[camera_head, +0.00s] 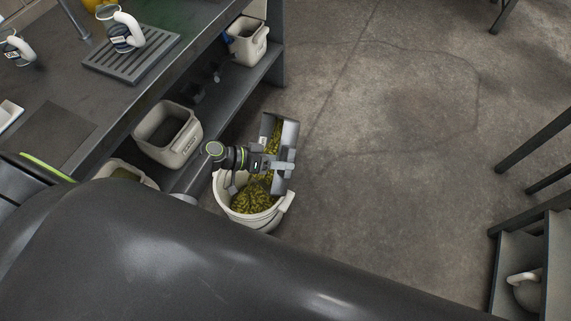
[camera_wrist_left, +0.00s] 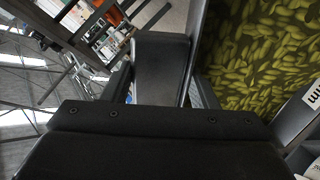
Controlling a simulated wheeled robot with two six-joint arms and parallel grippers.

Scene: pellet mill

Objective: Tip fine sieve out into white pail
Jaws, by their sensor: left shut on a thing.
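The fine sieve (camera_head: 289,135) is a grey, shallow-walled tray, held tilted above the white pail. Green pellets lie along its inside in the head view. The white pail (camera_head: 284,211) stands on the floor beside the bench and holds many green pellets. My left gripper (camera_head: 283,165) is shut on the sieve over the pail's far rim. In the left wrist view, the gripper (camera_wrist_left: 165,85) fills the lower middle, and green pellets fill the upper right behind a grey wall. My right gripper is not in view.
A dark workbench (camera_head: 75,85) with a slatted grey tray (camera_head: 131,57) and white-handled cups runs along the left. Beige bins (camera_head: 168,137) stand on its lower shelf. A rack (camera_head: 520,262) stands at the lower right. The concrete floor (camera_head: 400,130) between is clear.

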